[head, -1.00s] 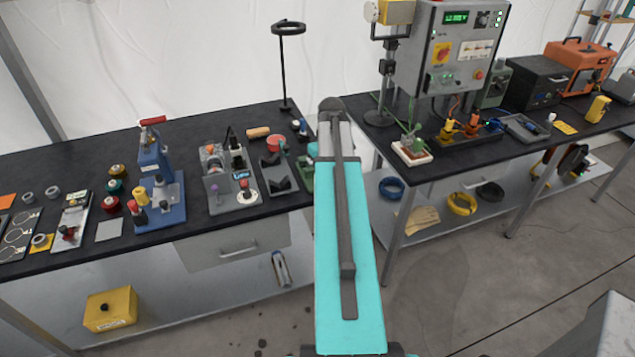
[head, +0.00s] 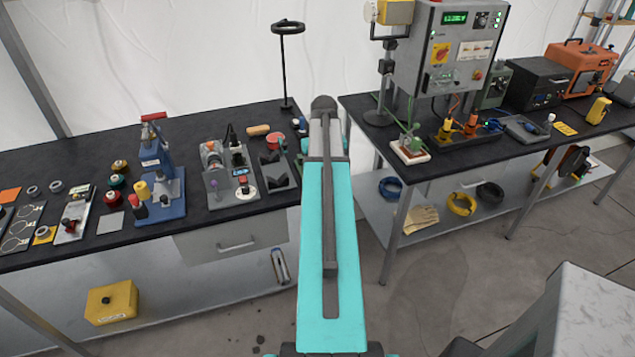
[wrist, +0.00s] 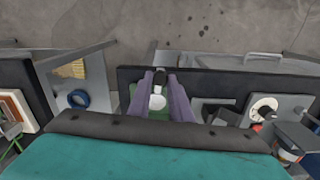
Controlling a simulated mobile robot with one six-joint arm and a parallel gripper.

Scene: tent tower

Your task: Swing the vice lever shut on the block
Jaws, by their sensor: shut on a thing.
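My gripper (wrist: 160,78) is at the right end of the left bench, its two purple-grey fingers pointing down over the bench's edge area. A dark knob, seemingly the vice lever's end (wrist: 159,74), sits between the fingertips, and they are shut on it. A pale rounded part (wrist: 157,101) shows between the fingers; I cannot tell whether it is part of the lever. Green parts of the vice (wrist: 158,115) show below and between the fingers. The block cannot be made out. In the head view my arm hides the gripper, the lever and most of the vice.
The left bench (head: 150,245) holds a blue press (head: 160,175), a grey fixture (head: 228,180) and dark V-blocks (head: 272,172) left of my arm. A gap separates it from the right bench (head: 440,170). A grey block-like surface (head: 570,315) stands at the lower right.

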